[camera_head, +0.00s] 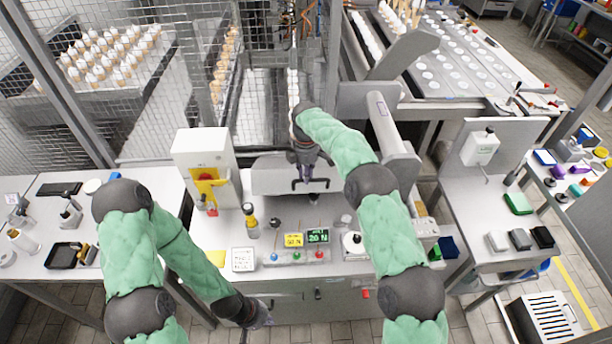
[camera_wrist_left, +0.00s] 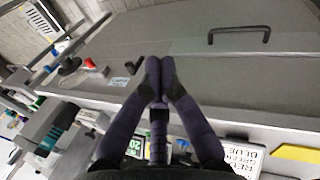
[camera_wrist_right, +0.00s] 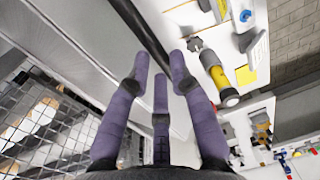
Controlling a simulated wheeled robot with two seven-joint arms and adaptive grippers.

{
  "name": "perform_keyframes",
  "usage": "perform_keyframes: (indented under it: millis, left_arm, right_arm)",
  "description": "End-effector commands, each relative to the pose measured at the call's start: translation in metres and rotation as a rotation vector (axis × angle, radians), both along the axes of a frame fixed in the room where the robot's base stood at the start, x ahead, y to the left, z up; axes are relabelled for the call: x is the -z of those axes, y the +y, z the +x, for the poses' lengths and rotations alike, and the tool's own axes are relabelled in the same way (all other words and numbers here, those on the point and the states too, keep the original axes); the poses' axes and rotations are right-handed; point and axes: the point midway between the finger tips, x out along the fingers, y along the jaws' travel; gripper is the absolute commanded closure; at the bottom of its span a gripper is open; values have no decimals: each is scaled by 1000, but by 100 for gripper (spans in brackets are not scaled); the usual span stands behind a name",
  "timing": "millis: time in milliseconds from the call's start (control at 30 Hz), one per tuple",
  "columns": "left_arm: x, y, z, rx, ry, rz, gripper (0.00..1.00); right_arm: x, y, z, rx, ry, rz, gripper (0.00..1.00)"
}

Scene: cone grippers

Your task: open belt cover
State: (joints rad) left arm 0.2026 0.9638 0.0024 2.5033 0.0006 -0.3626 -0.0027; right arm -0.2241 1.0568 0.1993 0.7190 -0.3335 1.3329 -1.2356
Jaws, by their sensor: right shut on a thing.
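The belt cover (camera_head: 262,176) is a light grey panel at the back of the middle counter, with a dark bar handle (camera_head: 312,183) on its front. It looks down in place, though my arm hides part of it. My right gripper (camera_head: 306,168) is at this handle from above. In the right wrist view its purple fingers (camera_wrist_right: 162,72) close around a dark bar (camera_wrist_right: 146,38). My left gripper (camera_head: 258,318) hangs low before the counter front. In the left wrist view its fingertips (camera_wrist_left: 160,72) are together with nothing between them.
A white box with a yellow panel (camera_head: 207,178) stands left of the cover. A button panel with small displays (camera_head: 297,250) and a yellow-banded bottle (camera_head: 250,220) are on the counter. Wire mesh fencing (camera_head: 150,85) rises behind. A cabinet handle (camera_wrist_left: 238,35) is near my left gripper.

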Motion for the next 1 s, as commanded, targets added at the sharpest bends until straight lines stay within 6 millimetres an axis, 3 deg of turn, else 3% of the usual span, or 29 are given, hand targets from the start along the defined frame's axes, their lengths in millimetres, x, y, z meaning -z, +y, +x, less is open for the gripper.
perform_keyframes:
  millis: [300, 467, 767, 1000]
  left_arm:
    - [1, 0, 0, -3, 0, 0, 100]
    - [-1, 2, 14, -96, 4, 14, 100]
    - [-17, 6, 87, -679, 23, 27, 100]
    - [-44, 4, 147, -1217, 37, -60, 100]
  right_arm:
    - [0, -3, 6, 4, -22, 0, 100]
    - [1, -3, 6, 4, -22, 0, 100]
    - [1, -3, 6, 4, -22, 0, 100]
    - [1, -3, 6, 5, -22, 0, 100]
